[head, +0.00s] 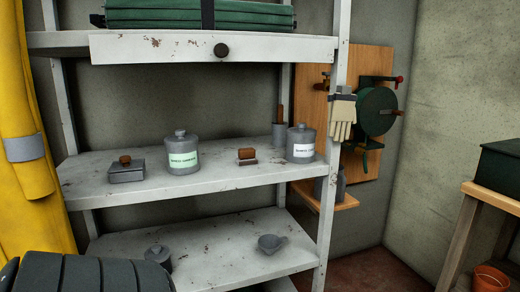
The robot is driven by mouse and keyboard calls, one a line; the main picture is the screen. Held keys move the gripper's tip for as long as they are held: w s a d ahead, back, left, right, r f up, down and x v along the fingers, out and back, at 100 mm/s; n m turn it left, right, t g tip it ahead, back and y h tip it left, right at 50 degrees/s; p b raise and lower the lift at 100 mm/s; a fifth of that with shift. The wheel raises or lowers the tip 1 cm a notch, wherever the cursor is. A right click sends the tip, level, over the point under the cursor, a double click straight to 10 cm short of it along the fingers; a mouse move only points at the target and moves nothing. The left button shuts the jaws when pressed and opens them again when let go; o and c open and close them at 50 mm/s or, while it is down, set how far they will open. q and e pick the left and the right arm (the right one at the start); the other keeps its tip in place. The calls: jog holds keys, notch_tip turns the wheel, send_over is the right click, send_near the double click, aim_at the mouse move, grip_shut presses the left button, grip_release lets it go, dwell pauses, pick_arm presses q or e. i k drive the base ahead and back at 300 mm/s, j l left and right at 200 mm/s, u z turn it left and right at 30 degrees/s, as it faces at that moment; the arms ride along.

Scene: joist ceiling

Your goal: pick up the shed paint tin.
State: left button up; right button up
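Two grey lidded tins stand upright on the middle shelf. One tin (182,154) has a pale green label and a round knob on its lid. The other tin (301,144) has a white label and stands near the right shelf post. The label words are too small to read surely, so I cannot tell which is the shed paint tin. Neither of my grippers is in view.
The middle shelf (225,178) also holds a grey box (126,171), a brown-handled brush (247,156) and a cylinder with a handle (279,134). A grey pot (158,254) and a small pan (271,243) sit below.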

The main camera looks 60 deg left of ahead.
aim_at(299, 151)
jog(key=u, duration=1.55)
jog(key=i+z, duration=0.4)
jog(key=k+l, duration=0.05)
